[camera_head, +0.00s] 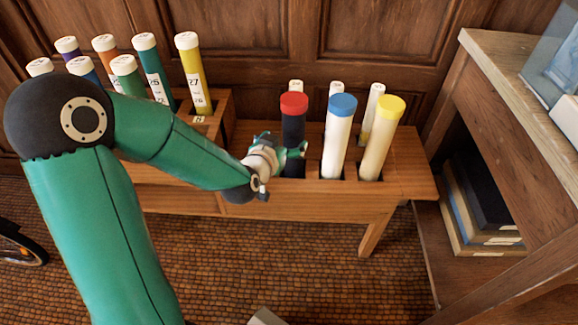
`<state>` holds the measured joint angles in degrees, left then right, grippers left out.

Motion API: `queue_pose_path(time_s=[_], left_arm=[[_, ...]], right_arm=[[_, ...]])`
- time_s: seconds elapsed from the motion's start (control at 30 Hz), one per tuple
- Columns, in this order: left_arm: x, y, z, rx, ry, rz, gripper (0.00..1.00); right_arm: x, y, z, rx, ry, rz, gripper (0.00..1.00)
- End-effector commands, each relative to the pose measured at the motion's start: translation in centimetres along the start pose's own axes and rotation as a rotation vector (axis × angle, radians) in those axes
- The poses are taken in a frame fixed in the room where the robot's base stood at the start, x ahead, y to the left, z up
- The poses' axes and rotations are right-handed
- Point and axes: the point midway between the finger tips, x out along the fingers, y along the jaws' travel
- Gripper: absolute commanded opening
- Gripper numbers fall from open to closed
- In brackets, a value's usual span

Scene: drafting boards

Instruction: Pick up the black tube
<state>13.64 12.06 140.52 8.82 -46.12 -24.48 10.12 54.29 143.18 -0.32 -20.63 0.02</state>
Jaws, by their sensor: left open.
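The black tube (293,134) with a red cap stands upright in a slot of the wooden rack (400,178). It is the leftmost of the front tubes on the rack's right side. My left gripper (296,152) reaches in from the left at the tube's lower body. It is open, with its fingers at the tube; I cannot tell whether they touch it. Part of the tube's lower left side is hidden by the gripper. My right gripper is not in view.
A white tube with a blue cap (337,138) and a cream tube with a yellow cap (381,140) stand close to the right. Several numbered coloured tubes, including a yellow one (193,75), stand at the back left. A wooden shelf table (490,75) is at right.

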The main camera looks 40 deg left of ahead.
Motion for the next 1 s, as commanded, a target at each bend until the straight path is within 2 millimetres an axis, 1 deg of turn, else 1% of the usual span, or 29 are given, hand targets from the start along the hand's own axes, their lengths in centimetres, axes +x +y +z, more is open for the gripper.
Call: queue_pose_path(time_s=[0.03, 0.1, 0.27, 0.33, 0.5, 0.63, 0.73, 0.93, 1.0], left_arm=[[0.9, 0.0, 0.2, 0.0, 0.0, -0.001, 0.89], [1.5, -0.1, 0.1, 0.001, 0.001, -0.001, 0.89], [2.3, -0.1, 0.1, 0.001, 0.001, -0.002, 0.89], [2.9, -0.1, 0.2, 0.001, 0.001, -0.002, 0.89], [5.4, 0.0, 0.6, 0.001, 0.001, -0.002, 0.89], [6.8, 0.0, 0.5, 0.001, 0.001, -0.002, 0.89], [7.2, -0.1, 0.3, 0.001, 0.001, -0.003, 0.89], [7.2, -0.1, 0.3, 0.001, 0.001, -0.003, 0.89], [7.2, -0.1, 0.3, 0.001, 0.001, -0.003, 0.77]], right_arm=[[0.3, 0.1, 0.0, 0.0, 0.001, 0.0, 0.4], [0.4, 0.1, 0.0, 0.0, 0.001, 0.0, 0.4], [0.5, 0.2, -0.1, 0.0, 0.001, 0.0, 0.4], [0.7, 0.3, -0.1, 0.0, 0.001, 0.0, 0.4], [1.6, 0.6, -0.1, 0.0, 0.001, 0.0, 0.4], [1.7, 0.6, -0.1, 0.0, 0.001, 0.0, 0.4], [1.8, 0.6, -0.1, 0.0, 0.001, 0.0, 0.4], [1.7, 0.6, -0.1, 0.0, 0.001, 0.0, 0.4], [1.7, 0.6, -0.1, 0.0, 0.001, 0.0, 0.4]])
